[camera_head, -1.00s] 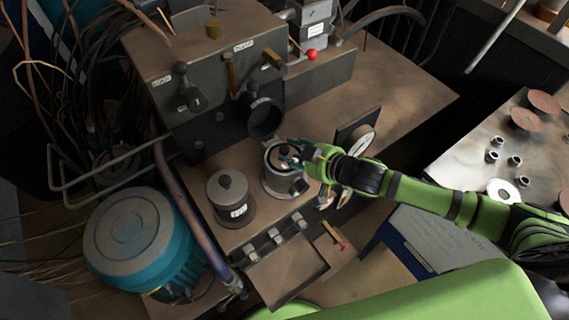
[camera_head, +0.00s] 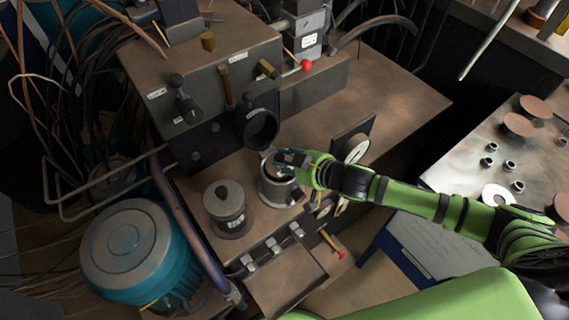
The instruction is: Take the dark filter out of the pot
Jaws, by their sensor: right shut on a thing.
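The open metal pot (camera_head: 281,193) stands on the brown bench in front of the grey machine. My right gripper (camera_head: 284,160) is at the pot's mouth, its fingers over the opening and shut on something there. The dark filter is mostly hidden by the fingers and the pot's rim, so I cannot tell how far inside it sits. A second, lidded pot (camera_head: 228,212) with a knob and a white label stands just left of the open pot. My left gripper is not in view.
The grey machine (camera_head: 215,75) with levers and a round dark port (camera_head: 261,128) rises behind the pot. A shallow tray (camera_head: 285,283) is in front. A metal table (camera_head: 460,165) with discs is at right.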

